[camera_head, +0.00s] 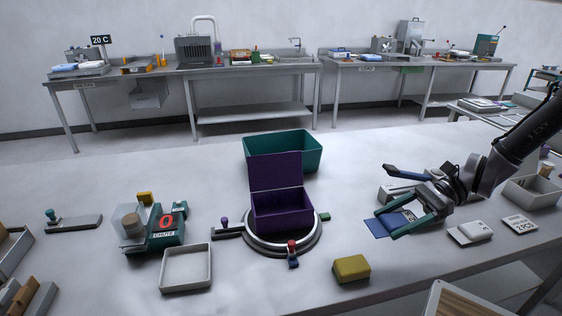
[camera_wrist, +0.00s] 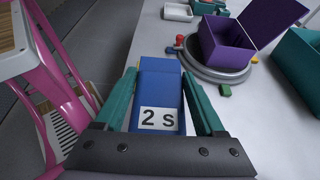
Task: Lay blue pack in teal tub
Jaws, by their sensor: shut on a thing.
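The blue pack (camera_wrist: 162,88), with a white "2 s" label, is between the two teal fingers of my gripper (camera_wrist: 162,95) in the wrist view. The gripper is shut on it. In the head view my gripper (camera_head: 402,218) is at the right of the table, and part of the blue pack (camera_head: 383,227) shows there. I cannot tell whether the pack touches the table. The teal tub (camera_head: 307,152) stands at the back middle, behind a purple box. Its inside is mostly hidden in the head view. The tub also shows at the right edge of the wrist view (camera_wrist: 296,70).
A yellow block (camera_head: 351,268) lies at the front. White packs (camera_head: 470,232) and a grey bin (camera_head: 530,192) are at the right.

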